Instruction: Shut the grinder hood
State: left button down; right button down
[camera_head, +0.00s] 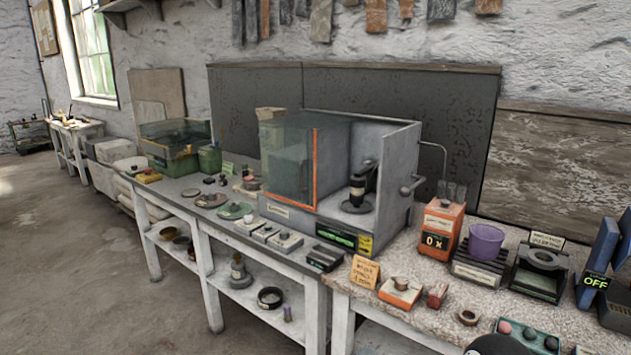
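The grinder hood (395,150) is a grey box on the bench in the middle of the view. A clear pane with an orange edge (315,168) covers the left part of its front. The right part of the front is open, and a black grinder-like device (360,188) shows inside on a round base. A knob-ended handle (411,187) sticks out from the hood's right side, with a bent rod above it. A small green display (336,237) is on the hood's front base. Neither of my grippers can be made out.
Right of the hood stand an orange box reading "0 X" (440,232), a purple cup (486,241) on a ridged stand, and a dark device (540,271). A tan card (364,271) and small blocks line the front edge. A glass tank (172,143) stands at the left.

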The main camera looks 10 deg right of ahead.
aim_at(309, 120)
jog(key=u, duration=0.2)
jog(key=i, duration=0.85)
jog(key=z, duration=0.1)
